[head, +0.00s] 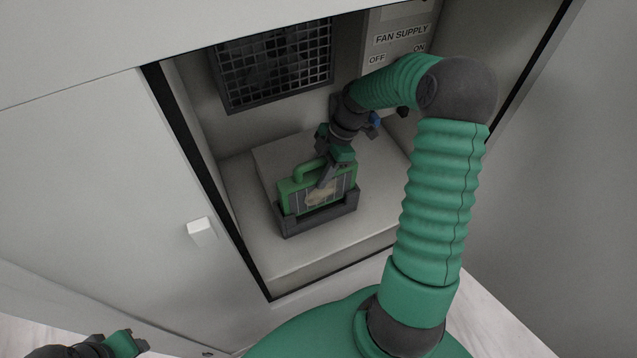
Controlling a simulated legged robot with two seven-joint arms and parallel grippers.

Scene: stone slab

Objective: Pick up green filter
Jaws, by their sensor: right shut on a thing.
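The green filter (293,196) is a green-framed block with a loop handle on top and a pale, stained panel in front. It sits upright in a dark grey holder (318,220) on a raised pale block inside the open cabinet. My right gripper (327,178) reaches down from above and is shut on the filter near its top, hiding part of its upper edge. The filter's lower edge is behind the holder's front wall. My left gripper (128,343) is at the bottom left, outside the cabinet, partly cut off; its jaws are unclear.
A square fan grille (275,62) is on the cabinet's back wall. A fan supply switch panel (400,42) is right of it. A closed door with a white handle (202,231) is at left. The cabinet's side walls and front lip border the opening.

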